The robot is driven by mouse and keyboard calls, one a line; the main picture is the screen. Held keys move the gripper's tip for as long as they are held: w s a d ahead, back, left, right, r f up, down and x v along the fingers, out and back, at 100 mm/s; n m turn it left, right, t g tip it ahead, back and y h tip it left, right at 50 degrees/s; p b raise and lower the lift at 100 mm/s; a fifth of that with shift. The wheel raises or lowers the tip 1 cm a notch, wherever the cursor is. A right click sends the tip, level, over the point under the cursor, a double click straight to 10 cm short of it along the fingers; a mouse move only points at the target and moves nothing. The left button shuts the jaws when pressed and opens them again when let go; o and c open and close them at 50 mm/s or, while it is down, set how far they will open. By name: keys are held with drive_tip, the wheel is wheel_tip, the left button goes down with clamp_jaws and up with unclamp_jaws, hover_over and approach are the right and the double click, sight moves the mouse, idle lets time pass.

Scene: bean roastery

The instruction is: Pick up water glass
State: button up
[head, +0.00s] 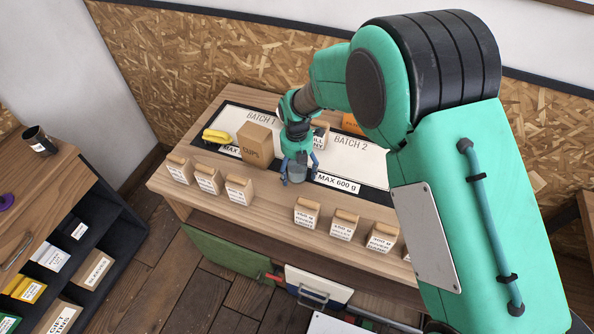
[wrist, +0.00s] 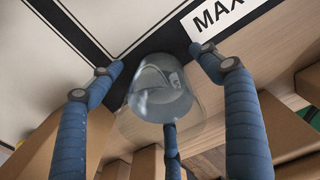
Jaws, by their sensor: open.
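The water glass (wrist: 160,95) is clear and see-through. In the wrist view it stands in the middle, between the spread blue fingers of my gripper (wrist: 162,85), by the black border of the batch board. The fingers are apart, and I see no finger clearly pressing on it. In the head view my gripper (head: 299,172) points down over the front edge of the board, with the glass (head: 298,172) showing faintly between the fingers and partly hidden by them.
Small labelled bags (head: 240,190) stand in a row along the front of the wooden table (head: 265,205). A cardboard box (head: 256,144) and a yellow item (head: 216,136) are on the batch board (head: 356,157). A dark mug (head: 39,140) stands on the left counter.

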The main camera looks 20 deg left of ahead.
idle(0.3)
drive_tip(key=c, duration=1.7)
drive_tip(key=shift+o, duration=0.2)
drive_tip(key=shift+r, duration=0.15)
wheel_tip(320, 180, up, 10)
drive_tip(key=p, duration=0.2)
